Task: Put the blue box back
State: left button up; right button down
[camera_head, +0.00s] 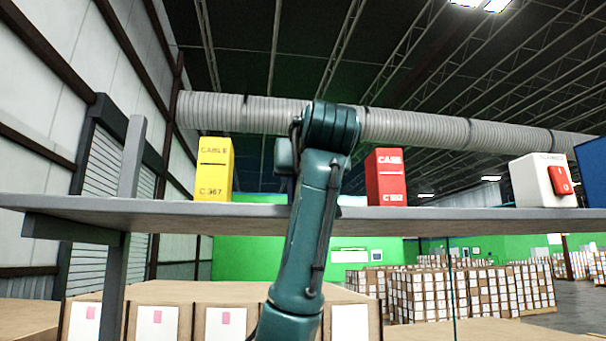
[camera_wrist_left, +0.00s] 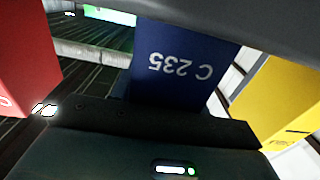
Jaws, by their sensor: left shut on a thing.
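The blue box (camera_wrist_left: 185,65) fills the middle of the left wrist view, with the label C 235 upside down. My left gripper (camera_wrist_left: 193,78) is shut on it. In the head view my left arm stands in front of the shelf and hides most of the gripper and the box. The held box is between the yellow box (camera_head: 214,168) and the red box (camera_head: 386,177), which stand on the grey shelf (camera_head: 160,208). Whether its base touches the shelf is hidden. My right gripper is not in view.
A white box with a red switch (camera_head: 542,180) stands further right on the shelf. A dark blue object (camera_head: 592,170) is cut off at the right edge. Brown cartons (camera_head: 190,292) are below the shelf. Bare shelf lies between the red and white boxes.

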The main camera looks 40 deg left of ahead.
pick_arm(q)
jog(key=o, duration=1.1)
jog(key=shift+c, duration=0.2)
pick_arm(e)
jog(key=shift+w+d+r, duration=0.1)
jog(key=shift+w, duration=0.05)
pick_arm(q)
jog(key=shift+r+p, duration=0.15)
jog(key=shift+p, duration=0.15)
jog(key=b+v, duration=0.2)
jog(key=v, duration=0.2)
jog(key=shift+d, duration=0.25)
jog(key=b+v, duration=0.1)
jog(key=v, duration=0.6)
jog(key=shift+s+d+b, duration=0.25)
jog(key=shift+s+b, duration=0.05)
jog(key=shift+b, duration=0.05)
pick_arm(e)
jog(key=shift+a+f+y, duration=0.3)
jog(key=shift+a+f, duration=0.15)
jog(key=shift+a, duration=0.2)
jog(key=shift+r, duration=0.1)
